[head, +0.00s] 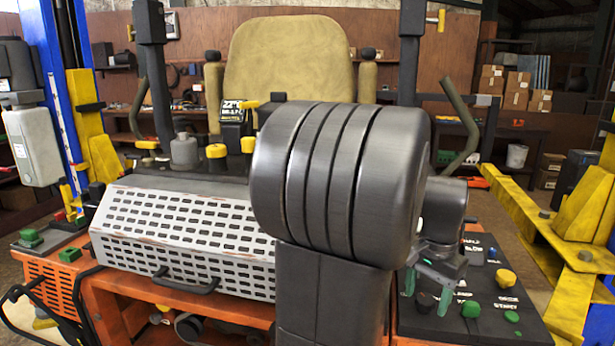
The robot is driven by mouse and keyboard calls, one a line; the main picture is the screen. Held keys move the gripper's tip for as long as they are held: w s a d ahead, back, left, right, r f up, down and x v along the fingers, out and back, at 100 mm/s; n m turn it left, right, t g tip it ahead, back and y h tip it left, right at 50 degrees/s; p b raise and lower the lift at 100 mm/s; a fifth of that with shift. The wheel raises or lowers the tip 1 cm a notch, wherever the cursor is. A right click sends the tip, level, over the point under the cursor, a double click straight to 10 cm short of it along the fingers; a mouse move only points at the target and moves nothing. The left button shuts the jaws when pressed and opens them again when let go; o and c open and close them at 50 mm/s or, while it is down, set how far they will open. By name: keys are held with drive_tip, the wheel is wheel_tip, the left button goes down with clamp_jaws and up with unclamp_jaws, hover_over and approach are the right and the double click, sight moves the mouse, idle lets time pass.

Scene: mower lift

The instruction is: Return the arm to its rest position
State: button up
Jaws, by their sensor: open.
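My arm (340,185), with a large dark ribbed joint, stands in the middle of the head view and hides part of the mower behind it. My gripper (428,290) is to the right of the arm, pointing down over the black control panel (480,325) of the orange mower. Its two green-tipped fingers are apart, with nothing seen between them. Dark and yellow knobs lie close to the fingers; I cannot tell whether the fingers touch any of them. Part of my wrist is hidden behind the big joint.
A perforated white cover (185,240) with a black handle is left of the arm. A tan seat (290,60) and levers (470,120) rise behind. Yellow lift beams (540,225) stand at right, a blue and yellow lift post (80,100) at left. Boxes stand at the back.

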drive_tip(key=m+b, duration=0.1)
drive_tip(key=m, duration=0.3)
drive_tip(key=shift+m+b, duration=0.4)
wheel_tip(320, 180, up, 11)
drive_tip(key=shift+r+p, duration=0.1)
drive_tip(key=shift+p, duration=0.2)
